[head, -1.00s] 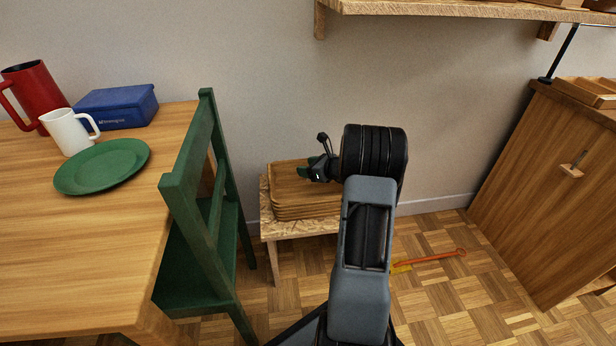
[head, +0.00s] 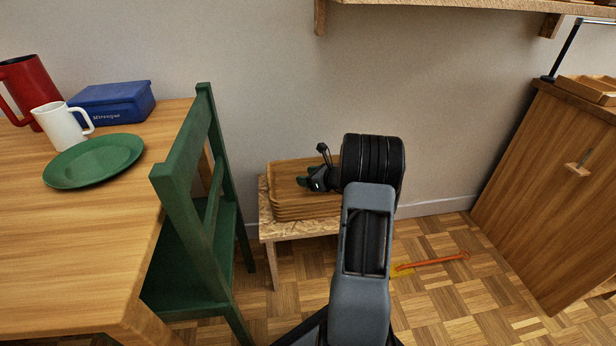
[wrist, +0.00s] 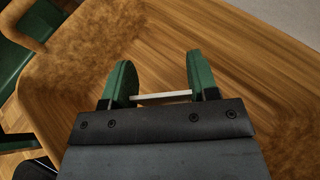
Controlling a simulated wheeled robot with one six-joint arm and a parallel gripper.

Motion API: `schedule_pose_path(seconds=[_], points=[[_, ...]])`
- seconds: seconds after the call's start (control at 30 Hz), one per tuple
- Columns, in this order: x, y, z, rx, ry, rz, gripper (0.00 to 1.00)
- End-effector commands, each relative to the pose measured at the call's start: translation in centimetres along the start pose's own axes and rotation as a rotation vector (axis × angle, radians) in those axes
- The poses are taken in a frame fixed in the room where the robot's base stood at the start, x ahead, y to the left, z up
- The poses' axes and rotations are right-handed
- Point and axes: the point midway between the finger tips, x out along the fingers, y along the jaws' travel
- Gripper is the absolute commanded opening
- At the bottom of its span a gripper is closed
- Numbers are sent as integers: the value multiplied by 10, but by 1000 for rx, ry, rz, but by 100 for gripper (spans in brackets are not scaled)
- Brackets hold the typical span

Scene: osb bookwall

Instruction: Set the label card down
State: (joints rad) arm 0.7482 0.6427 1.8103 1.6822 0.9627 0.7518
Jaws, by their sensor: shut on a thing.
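My gripper (head: 306,182) is over the stack of wooden trays (head: 290,208) on a low stool in the head view. In the wrist view my gripper (wrist: 160,64) has its two green fingers apart, with a thin pale strip between them. This strip is the label card (wrist: 160,96), seen nearly edge-on and held from both sides. The top tray (wrist: 260,75) lies beneath the fingers. I cannot tell whether the card touches it. The card cannot be made out in the head view.
A wooden cabinet (head: 540,200) is at right. An orange-handled tool (head: 430,263) lies on the floor. A shelf (head: 480,4) hangs above.

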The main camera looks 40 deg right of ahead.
Motion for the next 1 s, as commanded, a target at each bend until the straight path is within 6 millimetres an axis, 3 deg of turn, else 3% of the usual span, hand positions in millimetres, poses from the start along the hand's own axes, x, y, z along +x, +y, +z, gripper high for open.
schedule_pose_path(seconds=[0.03,0.07,0.3,0.57,0.7,1.0], points=[[0,0,0,0,0,0,32],[0,0,0,0,0,0,56],[0,0,0,0,0,0,79],[-1,0,2,0,0,0,79],[-6,0,16,-1,-1,0,79],[-65,-1,16,2,0,-4,79]])
